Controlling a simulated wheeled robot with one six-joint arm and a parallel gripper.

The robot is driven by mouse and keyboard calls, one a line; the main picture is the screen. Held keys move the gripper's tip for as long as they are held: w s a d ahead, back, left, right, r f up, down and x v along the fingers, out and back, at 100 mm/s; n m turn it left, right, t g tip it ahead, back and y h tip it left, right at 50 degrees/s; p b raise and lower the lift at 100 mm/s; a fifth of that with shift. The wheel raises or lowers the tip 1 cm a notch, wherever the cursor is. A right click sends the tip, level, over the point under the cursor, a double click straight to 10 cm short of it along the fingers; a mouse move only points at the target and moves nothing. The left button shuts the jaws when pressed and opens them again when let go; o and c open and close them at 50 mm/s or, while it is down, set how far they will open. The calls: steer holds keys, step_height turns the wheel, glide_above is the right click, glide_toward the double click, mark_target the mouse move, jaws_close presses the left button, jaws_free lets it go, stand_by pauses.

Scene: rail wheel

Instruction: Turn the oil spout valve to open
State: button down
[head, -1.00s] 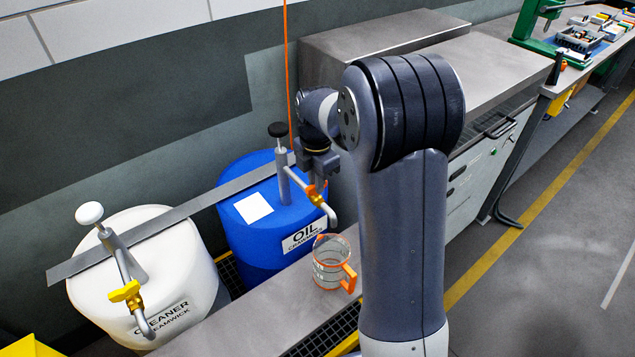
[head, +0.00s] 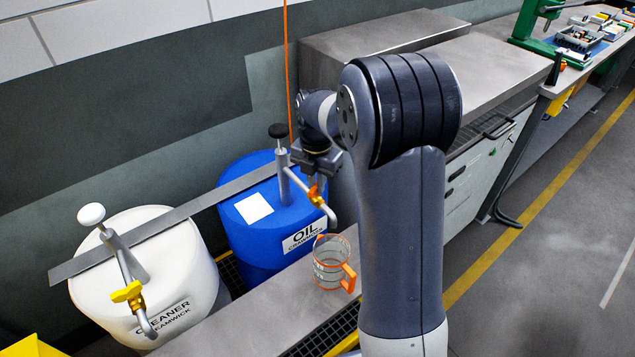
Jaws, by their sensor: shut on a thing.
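The blue oil drum (head: 258,240) stands behind the bench, with the word OIL on its front label. A grey pump with a black knob (head: 278,130) rises from its top. Its spout (head: 328,214) bends down toward the bench and carries an orange-yellow valve handle (head: 316,195). My gripper (head: 318,178) reaches down at the valve handle and is shut on it; its fingers are small and partly dark in this view. A clear jug (head: 331,262) with an orange rim and handle stands upright on the bench, below and near the spout's end.
A white cleaner drum (head: 150,270) with its own yellow-valved spout stands at the left. A flat metal bar (head: 140,235) crosses both drums. A grey metal cabinet (head: 385,45) stands behind my arm. The bench (head: 240,325) left of the jug is clear.

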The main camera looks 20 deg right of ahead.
steer(key=n, duration=0.4)
steer(key=shift+n+p, duration=0.3)
steer(key=shift+p, duration=0.05)
steer(key=c, duration=1.3)
jaws_free()
steer(key=shift+r+p, duration=2.8)
steer(key=shift+r, duration=0.75)
steer(key=shift+f, duration=0.1)
